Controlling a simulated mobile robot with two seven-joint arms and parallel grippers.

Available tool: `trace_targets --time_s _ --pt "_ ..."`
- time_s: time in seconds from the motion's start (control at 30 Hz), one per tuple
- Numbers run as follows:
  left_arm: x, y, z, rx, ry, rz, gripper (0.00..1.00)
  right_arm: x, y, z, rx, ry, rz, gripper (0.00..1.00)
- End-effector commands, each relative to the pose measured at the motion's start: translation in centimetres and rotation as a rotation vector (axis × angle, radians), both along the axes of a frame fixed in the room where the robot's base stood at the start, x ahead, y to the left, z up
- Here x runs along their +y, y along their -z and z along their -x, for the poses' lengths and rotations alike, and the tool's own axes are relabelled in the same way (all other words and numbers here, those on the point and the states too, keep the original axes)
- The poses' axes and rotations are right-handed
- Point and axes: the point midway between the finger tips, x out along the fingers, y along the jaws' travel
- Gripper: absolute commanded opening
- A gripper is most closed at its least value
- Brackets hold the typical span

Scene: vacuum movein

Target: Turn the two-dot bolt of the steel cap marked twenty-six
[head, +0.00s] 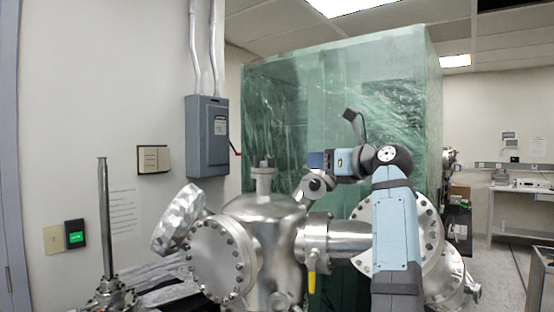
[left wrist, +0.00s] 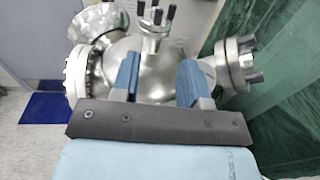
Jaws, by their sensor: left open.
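A shiny steel vacuum chamber (head: 272,225) stands in the middle of the head view. A small capped port (head: 263,170) with dark upright bolts rises from its top. In the left wrist view, this upper port (left wrist: 154,42) shows several dark bolts, and another steel cap (left wrist: 235,62) with dark bolts sits at right. I cannot read a twenty-six or any dots on either. My left gripper (head: 314,160) is right of the top port in the head view, apart from it. Its blue fingers (left wrist: 158,80) are spread with nothing gripped between them. My right gripper is not in view.
A large bolted flange (head: 222,258) and a tilted flange (head: 178,218) face left. A yellow-handled valve (head: 311,272) hangs below the side tube. A steel rod (head: 105,215) stands at left.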

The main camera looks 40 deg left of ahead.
Motion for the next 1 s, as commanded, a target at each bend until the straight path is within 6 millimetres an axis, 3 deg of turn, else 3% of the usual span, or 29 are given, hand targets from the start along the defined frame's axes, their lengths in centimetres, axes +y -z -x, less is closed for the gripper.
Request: trace_targets --time_s 0.17,0.5,0.7,1.0 --pt "1.7 -0.1 0.0 0.001 0.0 -0.001 0.41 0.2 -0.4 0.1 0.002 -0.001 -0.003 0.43" --pt "8.8 -0.3 0.0 0.002 -0.003 -0.001 0.41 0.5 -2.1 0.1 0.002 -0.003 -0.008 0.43" --pt "12.1 -0.2 -0.1 0.002 -0.002 -0.001 0.41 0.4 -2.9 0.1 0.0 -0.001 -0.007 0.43" --pt "13.7 0.0 -0.1 0.001 0.001 -0.001 0.41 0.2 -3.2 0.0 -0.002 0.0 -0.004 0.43"
